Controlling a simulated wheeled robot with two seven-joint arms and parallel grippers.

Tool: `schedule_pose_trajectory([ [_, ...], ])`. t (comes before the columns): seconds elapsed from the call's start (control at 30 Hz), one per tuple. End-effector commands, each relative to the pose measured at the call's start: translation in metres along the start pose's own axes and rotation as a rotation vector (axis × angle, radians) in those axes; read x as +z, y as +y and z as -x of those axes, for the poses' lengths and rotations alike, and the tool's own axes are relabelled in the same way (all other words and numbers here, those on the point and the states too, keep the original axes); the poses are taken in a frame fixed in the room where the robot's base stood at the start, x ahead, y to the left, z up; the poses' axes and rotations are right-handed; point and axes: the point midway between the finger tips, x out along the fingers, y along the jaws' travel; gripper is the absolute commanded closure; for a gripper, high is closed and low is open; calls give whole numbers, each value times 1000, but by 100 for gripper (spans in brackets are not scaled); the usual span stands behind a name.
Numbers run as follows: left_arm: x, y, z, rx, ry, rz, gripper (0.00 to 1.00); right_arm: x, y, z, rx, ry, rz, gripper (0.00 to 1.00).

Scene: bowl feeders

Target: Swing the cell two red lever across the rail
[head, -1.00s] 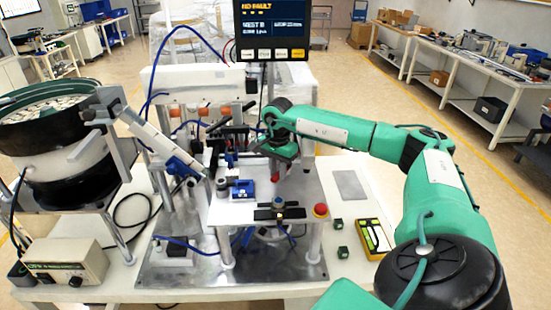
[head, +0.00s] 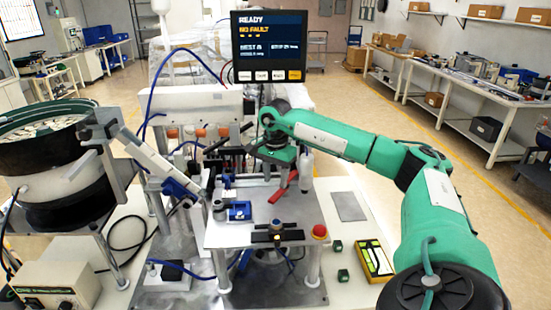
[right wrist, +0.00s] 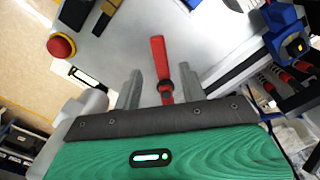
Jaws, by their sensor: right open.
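The red lever (head: 281,190) lies at the right side of the metal deck, slanting down-left from near my right gripper. In the right wrist view the red lever (right wrist: 159,62) runs from between the fingers outward over the bare plate, with its dark pivot end close to the gripper body. My right gripper (right wrist: 161,88) is open, one finger on each side of the lever; I cannot tell whether either touches it. In the head view my right gripper (head: 279,160) hangs over the deck's back right. No cell number is readable by the lever. My left gripper is not in view.
The deck (head: 225,238) carries a blue fixture (head: 239,211), a dark crossbar (head: 277,236) and a red stop button (head: 319,231). A display (head: 269,46) stands behind. A bowl feeder (head: 45,150) with its chute is at left. A grey plate (head: 349,206) lies right.

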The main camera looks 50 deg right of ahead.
Motion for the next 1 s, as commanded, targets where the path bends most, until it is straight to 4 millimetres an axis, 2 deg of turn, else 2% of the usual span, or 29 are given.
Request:
schedule_pose_trajectory([
  [0.03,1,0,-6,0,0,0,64,0,-2,10,-7,0,1,58],
  [0.2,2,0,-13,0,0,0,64,0,-1,49,-5,-1,0,58],
  [0.33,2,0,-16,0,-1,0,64,0,-1,69,-3,-1,0,58],
  [0.5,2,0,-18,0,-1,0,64,0,0,83,-1,-1,1,58],
  [0.8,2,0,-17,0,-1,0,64,0,0,85,0,-1,0,58],
  [0.93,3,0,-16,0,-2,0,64,4,-4,83,8,-2,4,82],
  [1.0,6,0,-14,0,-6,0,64,15,-12,78,28,-5,14,96],
])
